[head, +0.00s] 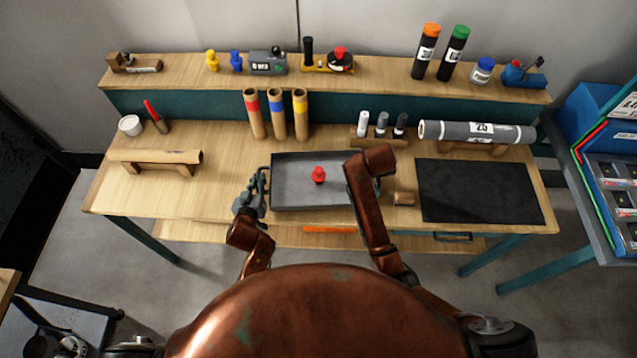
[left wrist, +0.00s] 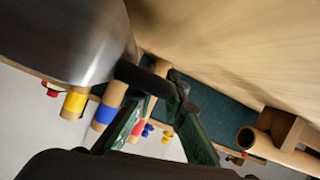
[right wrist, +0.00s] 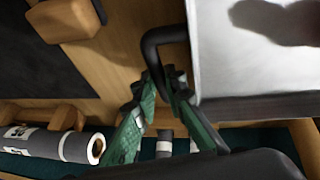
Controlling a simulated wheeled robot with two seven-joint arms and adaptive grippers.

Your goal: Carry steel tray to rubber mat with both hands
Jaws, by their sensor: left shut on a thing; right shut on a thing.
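The steel tray (head: 298,196) is a grey shallow tray at the middle of the bench, with a small red object (head: 318,175) in it. Its underside or side shows in the left wrist view (left wrist: 70,35) and part of it in the right wrist view (right wrist: 255,60). My left gripper (head: 262,183) is shut on the tray's left handle. My right gripper (right wrist: 165,85) is shut on the tray's dark right handle (right wrist: 150,45); in the head view my right arm mostly hides it. The black rubber mat (head: 480,190) lies flat and empty at the right of the bench.
A short wooden block (head: 404,198) stands between tray and mat. A grey roll (head: 475,132) lies on wooden rests behind the mat. Three cardboard tubes (head: 276,115) and small bottles (head: 381,124) stand behind the tray. A brown roll (head: 155,157) lies on a stand at left.

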